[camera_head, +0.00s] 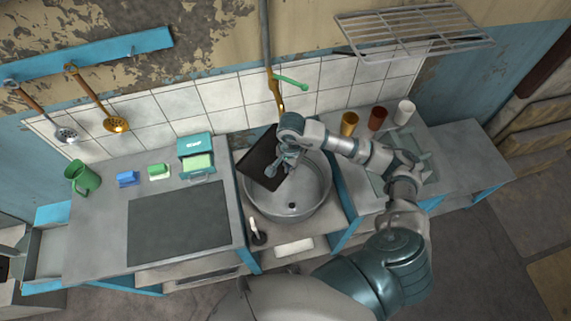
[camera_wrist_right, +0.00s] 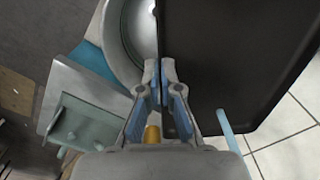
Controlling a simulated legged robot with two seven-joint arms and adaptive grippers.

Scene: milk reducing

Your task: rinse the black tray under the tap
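The black tray (camera_head: 260,162) is tilted over the left part of the round metal sink basin (camera_head: 314,199) in the head view. My right gripper (camera_head: 288,164) is at the tray's right edge. In the right wrist view the fingers of my right gripper (camera_wrist_right: 163,72) are closed on the edge of the black tray (camera_wrist_right: 225,50), which spreads out to the right. The brass tap (camera_head: 276,90) with a green handle (camera_head: 291,82) is on the tiled wall behind the basin. Its lower end is close to my right wrist. No water is clearly visible. My left gripper is out of view.
A left counter holds a dark flat panel (camera_head: 178,223), a green mug (camera_head: 82,178), blue (camera_head: 127,179) and green sponges (camera_head: 158,172) and a teal box (camera_head: 195,145). Several cups, one of them brown (camera_head: 377,118), stand right of the sink. A wire rack (camera_head: 415,30) hangs above.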

